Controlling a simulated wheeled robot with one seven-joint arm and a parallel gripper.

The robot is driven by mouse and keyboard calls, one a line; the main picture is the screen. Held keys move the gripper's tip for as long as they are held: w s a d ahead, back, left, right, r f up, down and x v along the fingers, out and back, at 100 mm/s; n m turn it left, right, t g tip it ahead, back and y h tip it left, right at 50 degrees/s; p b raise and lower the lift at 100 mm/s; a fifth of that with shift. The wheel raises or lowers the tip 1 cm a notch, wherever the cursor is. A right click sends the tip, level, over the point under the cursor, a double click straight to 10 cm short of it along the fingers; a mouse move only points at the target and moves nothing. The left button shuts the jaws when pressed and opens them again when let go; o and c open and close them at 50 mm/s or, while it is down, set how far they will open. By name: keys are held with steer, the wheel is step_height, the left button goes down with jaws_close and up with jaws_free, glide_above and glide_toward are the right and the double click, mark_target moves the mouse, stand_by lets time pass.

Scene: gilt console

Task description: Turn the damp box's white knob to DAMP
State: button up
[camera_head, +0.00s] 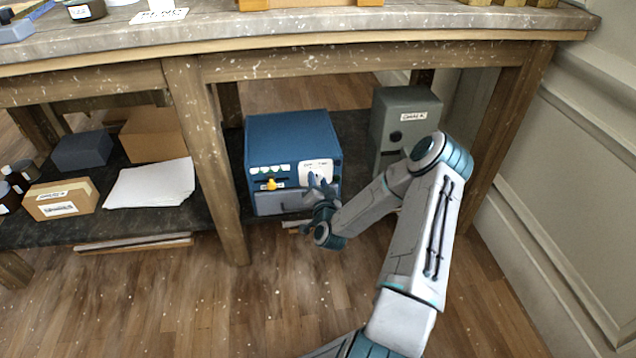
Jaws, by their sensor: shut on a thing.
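The damp box (291,136) is a blue cabinet on the low shelf under the bench. Its front has a white plate (319,166) at the upper right with small lettering that I cannot read. The white knob on this plate is small and partly hidden by my gripper. My gripper (319,184) is at the plate from the front right, shut on the white knob. Which way the knob points cannot be made out. A yellow knob (271,184) and several small green and white parts are left of the plate. A grey drawer front (277,201) is below.
A grey-green box (408,110) with a label stands right of the damp box, behind my arm. A wooden bench leg (207,160) stands to the left. White paper (150,184) and cardboard boxes lie further left. The bench top (300,27) overhangs. The floor in front is clear.

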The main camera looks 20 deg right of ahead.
steer(key=m, duration=0.4)
steer(key=shift+m, duration=2)
steer(key=o, duration=1)
steer(key=p+v, duration=0.3)
steer(key=v, duration=1.1)
steer(key=shift+w, duration=0.1)
